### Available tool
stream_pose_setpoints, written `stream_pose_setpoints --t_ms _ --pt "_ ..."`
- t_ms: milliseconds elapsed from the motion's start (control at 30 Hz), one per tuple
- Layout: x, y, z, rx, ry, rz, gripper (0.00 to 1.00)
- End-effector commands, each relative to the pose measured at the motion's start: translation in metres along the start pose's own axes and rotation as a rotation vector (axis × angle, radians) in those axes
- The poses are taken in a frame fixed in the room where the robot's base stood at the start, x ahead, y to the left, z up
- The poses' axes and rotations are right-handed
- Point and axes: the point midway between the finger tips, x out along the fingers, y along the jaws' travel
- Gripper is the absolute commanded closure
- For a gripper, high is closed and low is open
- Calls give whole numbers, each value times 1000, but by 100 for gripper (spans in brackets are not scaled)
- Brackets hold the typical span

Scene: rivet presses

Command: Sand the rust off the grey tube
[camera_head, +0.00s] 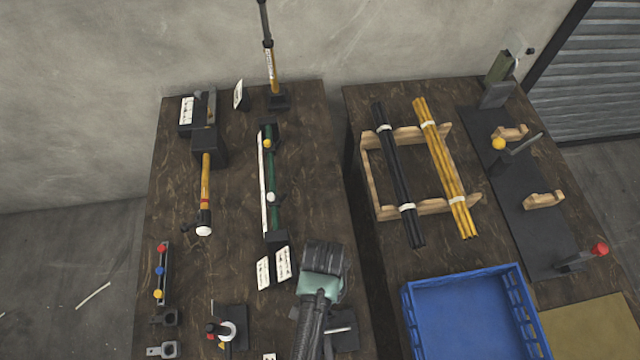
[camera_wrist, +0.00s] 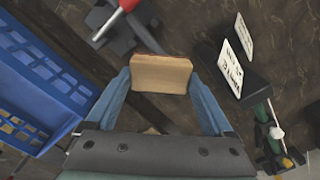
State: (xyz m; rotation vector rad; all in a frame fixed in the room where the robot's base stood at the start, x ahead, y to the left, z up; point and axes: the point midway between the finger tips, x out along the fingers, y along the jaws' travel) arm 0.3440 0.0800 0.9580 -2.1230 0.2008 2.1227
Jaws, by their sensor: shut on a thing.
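My gripper (camera_wrist: 163,80) is shut on a wooden block (camera_wrist: 161,75), with one blue finger at each side of it. In the head view my gripper (camera_head: 320,285) is over the right edge of the left table, and my own arm hides the block. A pale grey rod (camera_head: 341,328) shows on a dark base beside my arm. In the wrist view a grey bar with a red handle (camera_wrist: 120,18) lies on a dark fixture beyond the block, apart from it. I cannot tell which piece is the grey tube, and no rust can be made out.
A blue crate (camera_head: 406,312) stands on the right table, near a wooden rack (camera_head: 373,190) with black and yellow rods. Upright labels (camera_head: 283,262) and a green rail fixture (camera_head: 273,170) are close to my gripper. A gap separates the tables.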

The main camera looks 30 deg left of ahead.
Motion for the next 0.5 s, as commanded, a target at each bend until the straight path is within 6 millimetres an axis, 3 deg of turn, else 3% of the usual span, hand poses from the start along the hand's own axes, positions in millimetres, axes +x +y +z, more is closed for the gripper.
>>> stream_pose_setpoints --t_ms 200,500 --pt "-23 1 -6 2 1 -1 58" --pt "-24 2 -7 1 0 0 58"
